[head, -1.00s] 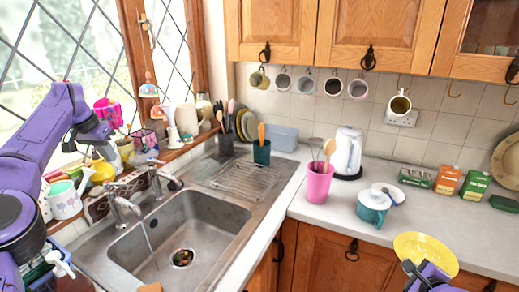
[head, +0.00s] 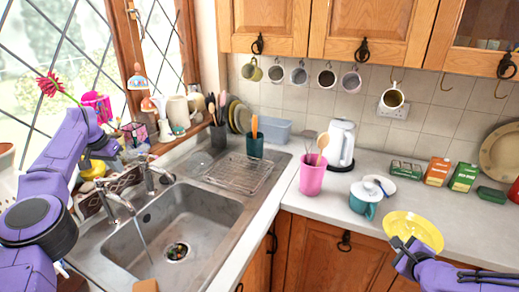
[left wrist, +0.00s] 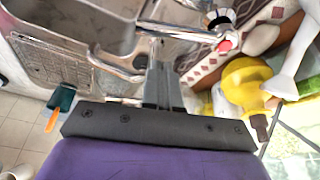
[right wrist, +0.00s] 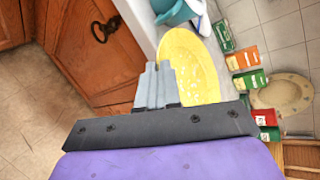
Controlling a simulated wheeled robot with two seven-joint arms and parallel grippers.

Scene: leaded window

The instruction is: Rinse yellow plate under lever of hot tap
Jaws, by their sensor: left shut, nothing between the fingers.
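The yellow plate (head: 415,228) is at the counter's front edge; it also shows in the right wrist view (right wrist: 195,60). My right gripper (head: 403,245) overlaps its left rim, fingers close together, and appears shut on it. Two metal taps stand behind the sink; water runs from the nearer one (head: 118,203) into the basin. A tap fitting with a red mark (left wrist: 226,42) shows in the left wrist view. My left gripper (left wrist: 160,62) is shut and empty near the taps; its tips are mostly hidden in the head view. Contact with a lever cannot be told.
The steel sink (head: 190,225) is open, with a drying rack (head: 240,172) beyond it. A pink utensil cup (head: 313,175), teal pot (head: 364,198) and white kettle (head: 341,145) stand on the counter. A yellow watering can (left wrist: 245,85) and other items crowd the sill.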

